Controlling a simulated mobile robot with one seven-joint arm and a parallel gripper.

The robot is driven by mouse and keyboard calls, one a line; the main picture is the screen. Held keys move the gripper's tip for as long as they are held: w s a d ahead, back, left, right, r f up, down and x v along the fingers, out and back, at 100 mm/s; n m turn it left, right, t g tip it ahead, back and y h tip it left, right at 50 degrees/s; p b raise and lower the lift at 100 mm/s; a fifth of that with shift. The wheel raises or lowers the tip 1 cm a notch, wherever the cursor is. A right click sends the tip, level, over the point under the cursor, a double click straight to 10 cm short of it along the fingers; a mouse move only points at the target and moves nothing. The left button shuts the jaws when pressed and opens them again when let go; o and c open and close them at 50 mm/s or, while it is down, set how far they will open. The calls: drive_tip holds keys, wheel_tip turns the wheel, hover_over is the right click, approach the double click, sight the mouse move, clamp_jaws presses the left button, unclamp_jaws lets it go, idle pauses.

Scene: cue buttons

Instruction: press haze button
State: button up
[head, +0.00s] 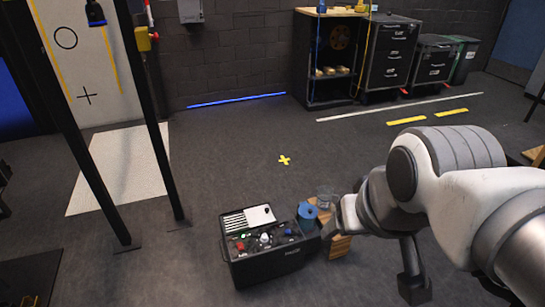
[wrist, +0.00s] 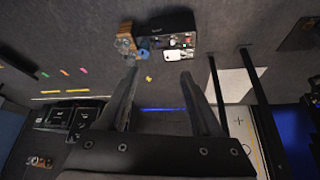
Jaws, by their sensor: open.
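A dark console (head: 262,272) stands low at the bottom centre of the head view. Its top carries a white slotted panel (head: 248,219) and small red, green, white and blue parts. No label is readable, so I cannot tell which part is the haze button. The console also shows at the top of the wrist view (wrist: 170,20). My gripper (wrist: 160,72) is open and empty, its two fingers wide apart. In the wrist view the console appears beyond the fingertips, clear of them. In the head view my arm is right of the console and the fingers are not clearly visible.
A blue cylinder (head: 307,216) and clear cups (head: 327,195) are by a wooden box (head: 339,247) right of the console. Dark posts (head: 160,130) rise on the left. Cabinets (head: 390,52) line the back wall. The floor around a yellow cross (head: 284,160) is clear.

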drive_tip(key=shift+c, duration=0.3)
drive_tip(key=shift+d, duration=0.1)
clamp_jaws()
idle(1.3)
